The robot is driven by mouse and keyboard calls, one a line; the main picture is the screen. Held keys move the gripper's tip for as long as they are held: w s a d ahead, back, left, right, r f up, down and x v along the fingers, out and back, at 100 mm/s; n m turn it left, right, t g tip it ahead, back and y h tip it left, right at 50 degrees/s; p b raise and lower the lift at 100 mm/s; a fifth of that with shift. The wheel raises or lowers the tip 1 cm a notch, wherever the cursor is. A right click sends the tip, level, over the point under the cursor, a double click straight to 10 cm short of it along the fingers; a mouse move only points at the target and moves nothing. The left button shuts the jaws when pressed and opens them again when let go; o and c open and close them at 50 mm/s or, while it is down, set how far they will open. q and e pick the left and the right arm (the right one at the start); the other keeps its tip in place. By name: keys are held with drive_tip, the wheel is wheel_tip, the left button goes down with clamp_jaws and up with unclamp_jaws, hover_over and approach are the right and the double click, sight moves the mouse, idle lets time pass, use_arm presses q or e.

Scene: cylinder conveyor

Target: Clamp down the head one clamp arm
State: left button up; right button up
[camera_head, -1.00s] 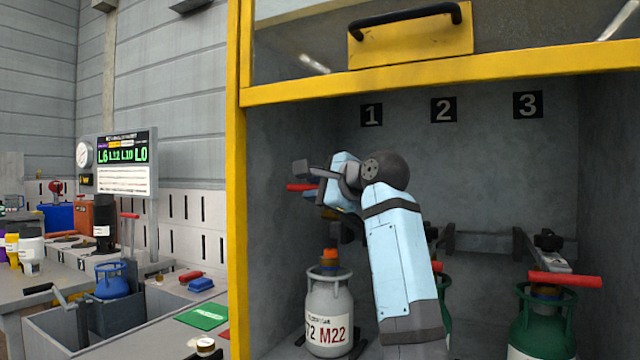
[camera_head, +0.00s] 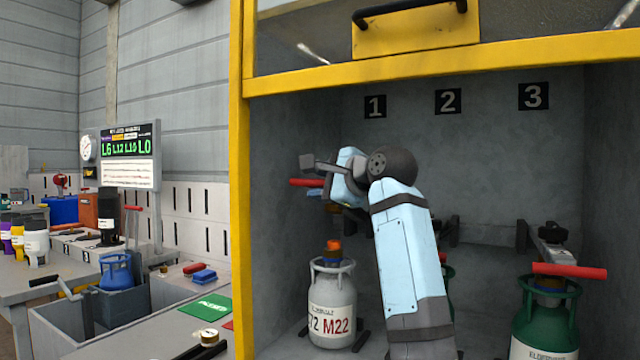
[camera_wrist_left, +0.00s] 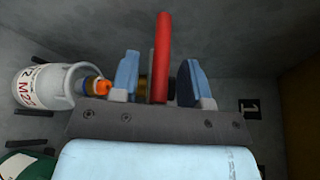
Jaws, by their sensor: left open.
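The head one clamp arm shows mainly as a red handle (camera_head: 305,183), raised below the number 1 sign (camera_head: 375,106). A grey-white cylinder (camera_head: 332,300) marked M22 stands upright beneath it, with an orange valve top (camera_head: 333,245). My left gripper (camera_head: 326,180) is at the handle. In the left wrist view the red handle (camera_wrist_left: 162,58) stands between the two open blue fingers (camera_wrist_left: 157,80), with a gap on the right side; contact on the left is unclear. My forearm hides much of the clamp's linkage. My right gripper is out of view.
A green cylinder (camera_head: 545,320) stands at the right under a lowered red handle (camera_head: 568,270). The yellow frame (camera_head: 236,180) edges the booth at left and top. Outside it, a bench holds a blue cylinder (camera_head: 115,272) and a green pad (camera_head: 211,306).

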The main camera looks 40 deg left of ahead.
use_arm(q)
drive_tip(key=p+v, duration=0.2)
drive_tip(key=v, duration=1.1)
drive_tip(key=shift+p, duration=0.3)
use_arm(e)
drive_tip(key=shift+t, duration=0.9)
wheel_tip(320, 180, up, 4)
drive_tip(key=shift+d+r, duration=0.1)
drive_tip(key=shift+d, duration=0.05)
use_arm(q)
drive_tip(key=shift+f, duration=0.1)
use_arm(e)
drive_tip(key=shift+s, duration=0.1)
